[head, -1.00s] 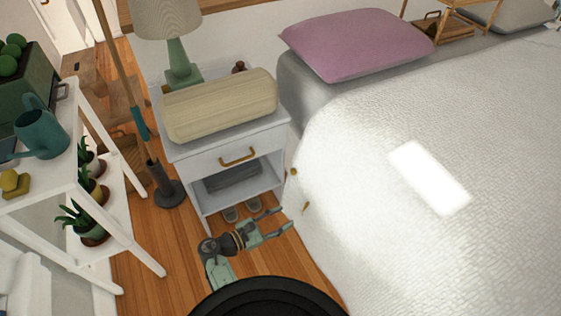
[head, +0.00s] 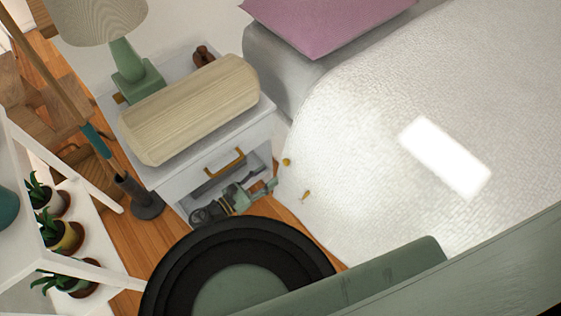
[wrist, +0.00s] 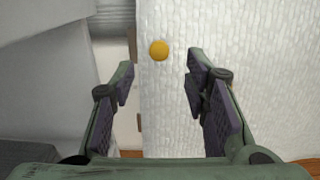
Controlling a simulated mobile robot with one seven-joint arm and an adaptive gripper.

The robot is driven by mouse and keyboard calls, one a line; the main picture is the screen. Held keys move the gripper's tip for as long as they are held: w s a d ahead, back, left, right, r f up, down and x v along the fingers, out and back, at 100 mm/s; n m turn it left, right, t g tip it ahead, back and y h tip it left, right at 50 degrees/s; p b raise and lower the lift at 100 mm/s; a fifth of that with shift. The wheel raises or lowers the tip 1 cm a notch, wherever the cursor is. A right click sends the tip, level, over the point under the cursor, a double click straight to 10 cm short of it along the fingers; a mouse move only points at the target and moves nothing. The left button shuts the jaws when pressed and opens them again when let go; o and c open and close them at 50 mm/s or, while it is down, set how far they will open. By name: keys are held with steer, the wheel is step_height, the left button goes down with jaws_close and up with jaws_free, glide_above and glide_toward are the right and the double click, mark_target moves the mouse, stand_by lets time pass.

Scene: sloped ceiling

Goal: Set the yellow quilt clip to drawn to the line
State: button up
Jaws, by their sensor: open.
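A round yellow knob-like piece (head: 286,162) sits on the white quilt's hanging side, close to the nightstand; it also shows in the wrist view (wrist: 159,50). A smaller yellow piece (head: 306,195) is on the quilt lower and to the right. I cannot tell which of the two is the clip, and no line shows clearly. My gripper (head: 266,184) is low in front of the nightstand, its fingers towards the quilt. In the wrist view my gripper (wrist: 160,78) is open and empty, and the round yellow piece appears just beyond the gap between its fingertips, apart from both.
The white nightstand (head: 183,184) with an open shelf and brass drawer handle (head: 225,163) stands close behind my gripper. A cream cushion (head: 190,108) and green lamp (head: 133,75) are on it. The bed fills the right. A plant shelf (head: 98,228) stands left.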

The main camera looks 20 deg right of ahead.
mark_target(285, 163)
steer(key=b+x, duration=0.1)
steer(key=x, duration=0.6)
steer(key=shift+w+d, duration=0.15)
steer(key=shift+d, duration=0.1)
steer(key=shift+c, duration=0.2)
jaws_close()
stand_by(0.4)
